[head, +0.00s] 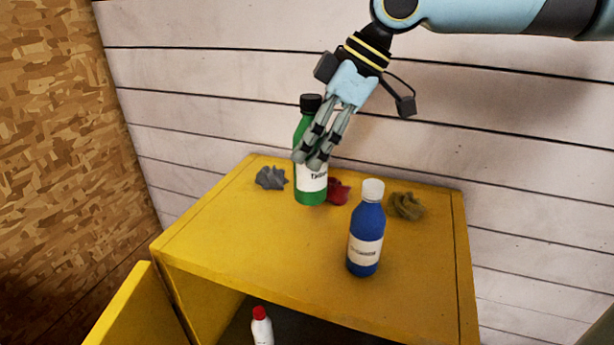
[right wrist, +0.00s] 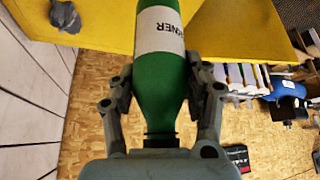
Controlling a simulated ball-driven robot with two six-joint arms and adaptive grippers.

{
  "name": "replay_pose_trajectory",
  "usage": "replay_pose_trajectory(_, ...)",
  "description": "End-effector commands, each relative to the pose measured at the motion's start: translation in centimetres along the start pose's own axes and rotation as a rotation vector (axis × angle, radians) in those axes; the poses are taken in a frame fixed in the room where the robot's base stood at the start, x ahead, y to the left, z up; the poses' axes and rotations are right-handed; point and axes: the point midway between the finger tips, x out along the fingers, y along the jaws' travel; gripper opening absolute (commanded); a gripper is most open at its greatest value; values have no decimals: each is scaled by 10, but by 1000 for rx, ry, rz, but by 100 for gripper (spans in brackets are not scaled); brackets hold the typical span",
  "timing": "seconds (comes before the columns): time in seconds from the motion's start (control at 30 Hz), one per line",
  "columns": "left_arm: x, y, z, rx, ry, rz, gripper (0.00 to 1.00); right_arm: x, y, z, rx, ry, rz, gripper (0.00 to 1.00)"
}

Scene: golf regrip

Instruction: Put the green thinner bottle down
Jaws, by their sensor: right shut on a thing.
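The green thinner bottle (head: 312,196) has a black cap and a white label and stands upright over the yellow cabinet top (head: 235,240). My right gripper (head: 308,161) reaches down from above and is shut on its upper body. In the right wrist view the green bottle (right wrist: 158,88) lies between the two fingers of the gripper (right wrist: 161,92), neck toward the palm. Its base looks at or very near the cabinet top; I cannot tell whether it touches. My left gripper is not in view.
A blue bottle (head: 366,238) with a white cap stands front right of the green one. Grey (head: 270,178), red (head: 339,191) and olive (head: 406,206) crumpled rags lie along the back. A red-capped white bottle (head: 262,328) is inside the cabinet. The front left top is clear.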

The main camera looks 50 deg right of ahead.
Motion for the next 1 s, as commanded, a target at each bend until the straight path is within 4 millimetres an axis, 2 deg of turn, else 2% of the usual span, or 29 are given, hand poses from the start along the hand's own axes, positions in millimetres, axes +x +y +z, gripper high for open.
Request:
replay_pose_trajectory(0.33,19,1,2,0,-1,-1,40,26,6,-16,2,15,-3,15)
replay_pose_trajectory(0.57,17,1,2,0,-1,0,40,54,15,-32,5,12,-4,15)
replay_pose_trajectory(0.83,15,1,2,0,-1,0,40,100,28,-56,3,7,-4,15)
replay_pose_trajectory(1.0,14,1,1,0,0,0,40,115,33,-63,1,2,-2,15)
